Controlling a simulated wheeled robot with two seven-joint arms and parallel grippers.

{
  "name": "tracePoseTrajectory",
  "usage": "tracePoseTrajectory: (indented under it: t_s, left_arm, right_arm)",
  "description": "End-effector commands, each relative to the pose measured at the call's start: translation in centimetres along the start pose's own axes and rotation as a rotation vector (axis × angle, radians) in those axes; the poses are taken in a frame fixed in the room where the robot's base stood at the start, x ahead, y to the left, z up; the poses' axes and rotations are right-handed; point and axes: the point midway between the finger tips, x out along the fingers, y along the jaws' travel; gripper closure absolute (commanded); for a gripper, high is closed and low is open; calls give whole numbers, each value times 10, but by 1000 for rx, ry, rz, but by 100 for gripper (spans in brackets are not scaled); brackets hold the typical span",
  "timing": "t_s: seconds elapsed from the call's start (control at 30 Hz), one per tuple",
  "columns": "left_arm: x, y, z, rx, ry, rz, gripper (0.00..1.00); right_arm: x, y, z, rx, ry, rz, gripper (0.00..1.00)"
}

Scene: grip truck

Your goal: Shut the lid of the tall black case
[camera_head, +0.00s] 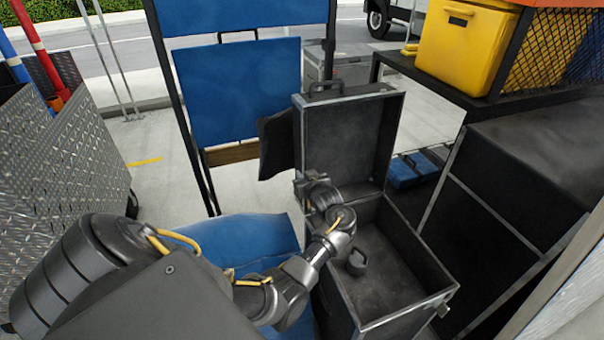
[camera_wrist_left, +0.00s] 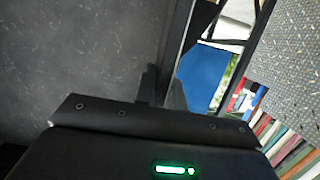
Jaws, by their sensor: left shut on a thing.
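The tall black case (camera_head: 425,252) stands open in the right middle of the head view. Its lid (camera_head: 345,135) is raised roughly upright at the back, with a handle on its top edge. My left gripper (camera_head: 304,188) is at the lower left edge of the lid. In the left wrist view, the fingers (camera_wrist_left: 162,86) are shut on the lid's metal-trimmed edge, with the dark lid face (camera_wrist_left: 80,55) filling the left. The fingertips are small and partly hidden in the head view. My right gripper is not in view.
A small round dark object (camera_head: 357,263) is in the case. Blue padded panels (camera_head: 240,90) stand behind, left of the lid. A black cabinet (camera_head: 500,200) is close on the right, with a yellow bin (camera_head: 462,45) above. A diamond-plate cart (camera_head: 60,160) stands left.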

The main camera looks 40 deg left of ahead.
Motion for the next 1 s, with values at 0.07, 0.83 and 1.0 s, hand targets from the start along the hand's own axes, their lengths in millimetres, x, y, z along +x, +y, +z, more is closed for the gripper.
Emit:
tracePoseTrajectory:
  t_s: [0.07,0.83,1.0]
  left_arm:
    - [-2,4,-1,-1,0,8,100]
    - [-29,4,3,0,-1,10,100]
    - [-36,4,5,-1,-2,10,100]
  right_arm:
    - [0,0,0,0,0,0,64]
    - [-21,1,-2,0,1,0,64]
    - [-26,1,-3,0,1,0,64]
